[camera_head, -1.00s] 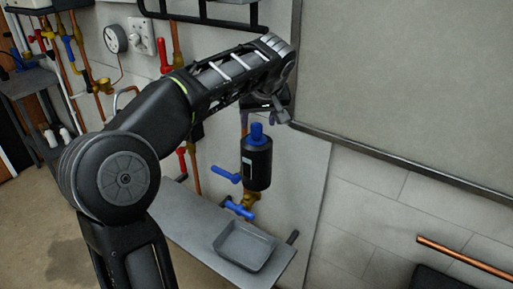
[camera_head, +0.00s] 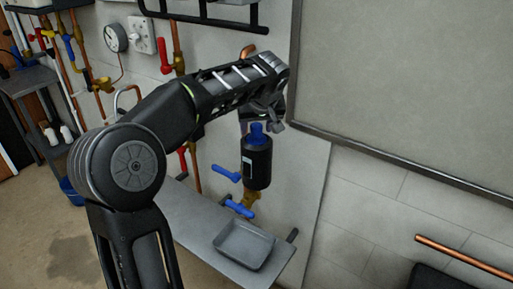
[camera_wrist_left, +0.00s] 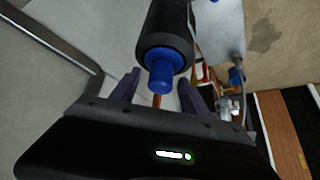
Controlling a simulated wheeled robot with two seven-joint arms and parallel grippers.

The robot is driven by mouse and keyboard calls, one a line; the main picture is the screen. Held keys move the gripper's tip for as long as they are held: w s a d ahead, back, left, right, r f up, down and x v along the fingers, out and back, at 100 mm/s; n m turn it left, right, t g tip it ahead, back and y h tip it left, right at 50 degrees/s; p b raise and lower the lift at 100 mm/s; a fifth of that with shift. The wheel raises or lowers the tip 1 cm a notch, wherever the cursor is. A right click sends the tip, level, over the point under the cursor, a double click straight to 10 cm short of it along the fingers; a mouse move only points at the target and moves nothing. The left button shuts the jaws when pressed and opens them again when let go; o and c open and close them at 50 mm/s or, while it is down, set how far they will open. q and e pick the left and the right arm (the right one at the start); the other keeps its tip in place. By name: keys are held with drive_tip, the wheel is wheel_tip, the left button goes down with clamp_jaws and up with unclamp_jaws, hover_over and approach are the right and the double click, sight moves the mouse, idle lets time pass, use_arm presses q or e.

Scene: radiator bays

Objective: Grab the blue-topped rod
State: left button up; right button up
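The blue-topped rod, a black cylinder (camera_head: 257,165) with a pale label, stands upright near the wall. Its blue top (camera_head: 257,133) points up. In the left wrist view the blue top (camera_wrist_left: 160,76) shows end-on in front of the black body (camera_wrist_left: 166,28). My left gripper (camera_head: 262,122) is just above the top in the head view. In the left wrist view its two dark fingers (camera_wrist_left: 158,90) are spread apart, with the blue top roughly in line with the gap. No grip on it shows. My right gripper is not in view.
Blue lever handles (camera_head: 226,173) and a blue valve (camera_head: 239,208) sit beside and below the cylinder. A grey tray (camera_head: 245,244) rests on the shelf below. Red-handled pipes (camera_head: 164,55) and a gauge (camera_head: 115,38) are on the wall at left. A framed panel (camera_head: 410,80) is at right.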

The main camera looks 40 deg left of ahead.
use_arm(q)
clamp_jaws()
idle(0.3)
idle(0.9)
